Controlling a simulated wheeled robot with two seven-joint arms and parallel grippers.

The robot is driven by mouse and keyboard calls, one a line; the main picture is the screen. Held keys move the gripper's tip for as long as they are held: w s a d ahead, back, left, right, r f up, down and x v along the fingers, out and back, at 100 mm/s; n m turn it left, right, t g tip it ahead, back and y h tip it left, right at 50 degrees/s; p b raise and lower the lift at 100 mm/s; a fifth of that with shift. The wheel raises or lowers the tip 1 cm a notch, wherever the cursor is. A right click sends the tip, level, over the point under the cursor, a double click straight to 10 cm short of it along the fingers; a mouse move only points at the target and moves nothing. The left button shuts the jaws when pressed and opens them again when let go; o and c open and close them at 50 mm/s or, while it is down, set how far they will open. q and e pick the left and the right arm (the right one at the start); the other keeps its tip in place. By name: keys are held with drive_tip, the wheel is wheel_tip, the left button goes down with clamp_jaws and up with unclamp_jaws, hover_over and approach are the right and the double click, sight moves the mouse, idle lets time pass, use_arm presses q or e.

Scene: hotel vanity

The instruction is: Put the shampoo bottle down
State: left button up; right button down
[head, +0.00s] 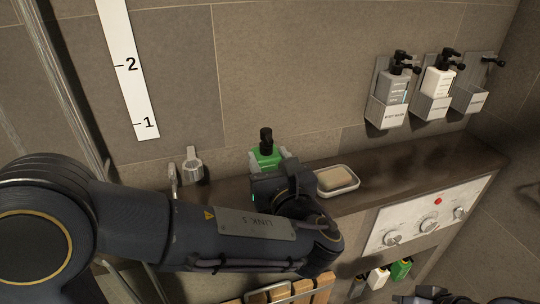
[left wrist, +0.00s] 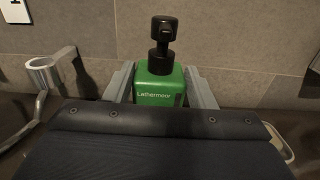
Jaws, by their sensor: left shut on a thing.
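The shampoo bottle (head: 267,157) is green with a black pump top and stands upright over the dark ledge (head: 390,176), near the tiled wall. It also shows in the left wrist view (left wrist: 159,88), with part of a white label readable. My left gripper (head: 268,162) is shut on the bottle, one grey finger on each side. The bottle's lower part is hidden by my gripper, so I cannot tell whether its base touches the ledge. At the bottom right edge of the head view, a dark part shows, but the right gripper's fingers cannot be made out.
A soap dish (head: 344,191) with a soap bar sits just right of my gripper. A grey holder (head: 192,165) is to the left. Wall holders (head: 386,113) carry a grey bottle and a white bottle; the rightmost holder (head: 469,98) looks empty. The ledge right of the dish is clear.

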use_arm(q)
drive_tip(key=shift+f, duration=0.1)
drive_tip(key=shift+f, duration=0.2)
drive_tip(key=o, duration=1.2)
drive_tip(key=shift+r, duration=0.1)
drive_tip(key=shift+r, duration=0.35)
drive_tip(key=b+v, duration=0.2)
drive_tip(key=v, duration=1)
drive_tip(key=shift+f, duration=0.1)
drive_tip(key=shift+a, duration=0.1)
